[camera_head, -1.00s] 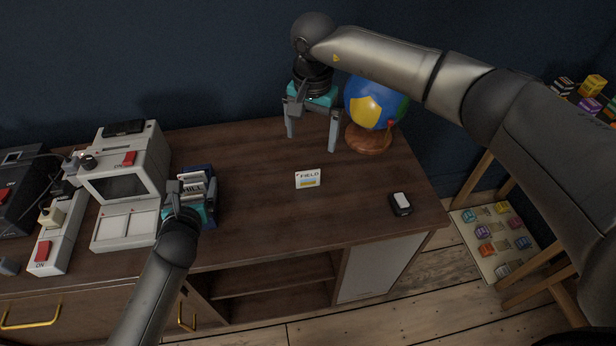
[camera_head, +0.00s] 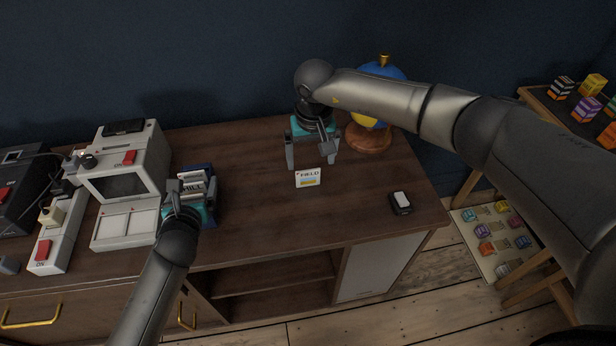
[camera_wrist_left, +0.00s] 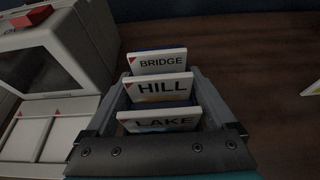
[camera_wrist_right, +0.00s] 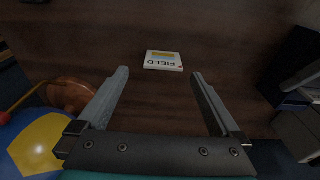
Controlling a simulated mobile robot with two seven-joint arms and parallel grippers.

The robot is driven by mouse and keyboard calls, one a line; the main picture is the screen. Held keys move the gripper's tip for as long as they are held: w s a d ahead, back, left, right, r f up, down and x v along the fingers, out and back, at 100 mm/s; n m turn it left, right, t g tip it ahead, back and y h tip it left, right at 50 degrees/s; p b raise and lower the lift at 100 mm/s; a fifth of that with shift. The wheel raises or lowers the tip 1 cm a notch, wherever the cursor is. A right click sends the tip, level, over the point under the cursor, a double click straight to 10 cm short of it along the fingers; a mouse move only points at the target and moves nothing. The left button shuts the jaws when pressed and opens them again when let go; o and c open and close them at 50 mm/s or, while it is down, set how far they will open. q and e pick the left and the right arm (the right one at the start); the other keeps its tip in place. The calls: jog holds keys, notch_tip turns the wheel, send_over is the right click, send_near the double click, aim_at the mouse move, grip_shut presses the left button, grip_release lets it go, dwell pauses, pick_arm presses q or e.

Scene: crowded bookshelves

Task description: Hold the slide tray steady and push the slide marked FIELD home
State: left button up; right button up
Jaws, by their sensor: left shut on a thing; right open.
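The FIELD slide (camera_head: 308,178) is a small white card with a coloured picture, lying on the desk top. It also shows in the right wrist view (camera_wrist_right: 164,60), ahead of the fingertips. My right gripper (camera_head: 307,166) is open and empty, just behind the slide and apart from it. The slide tray (camera_head: 213,214) is dark blue and stands beside the viewer. Slides marked BRIDGE (camera_wrist_left: 157,62), HILL (camera_wrist_left: 158,88) and LAKE (camera_wrist_left: 160,120) stand in it. My left gripper (camera_head: 188,187) is shut on the tray, one finger along each side. The tray's lower part is hidden by the gripper.
A grey slide viewer (camera_head: 128,180) and a power strip (camera_head: 57,230) stand left of the tray. A globe (camera_head: 370,135) stands behind right, close to my right arm. A small black and white item (camera_head: 401,203) lies near the right edge. The desk between tray and slide is clear.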

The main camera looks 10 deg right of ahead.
aim_at(308, 171)
jog(key=shift+w+a+f, duration=0.1)
jog(key=shift+w+f, duration=0.05)
jog(key=shift+f, duration=0.75)
jog(key=shift+w+a+f, duration=0.1)
jog(key=shift+f, duration=0.8)
jog(key=shift+w+a+f, duration=0.1)
jog(key=shift+w+f, duration=0.05)
jog(key=shift+f, duration=0.75)
jog(key=c, duration=1.4)
notch_tip(308, 171, up, 10)
jog(key=shift+f, duration=0.25)
jog(key=shift+s+a+f, duration=0.45)
jog(key=shift+a+f, duration=0.05)
jog(key=shift+f, duration=1.05)
jog(key=shift+s+a+f, duration=0.5)
jog(key=shift+a+f, duration=0.05)
jog(key=shift+f, duration=0.95)
jog(key=shift+s+a+f, duration=0.45)
jog(key=shift+a+f, duration=0.05)
jog(key=shift+f, duration=1.05)
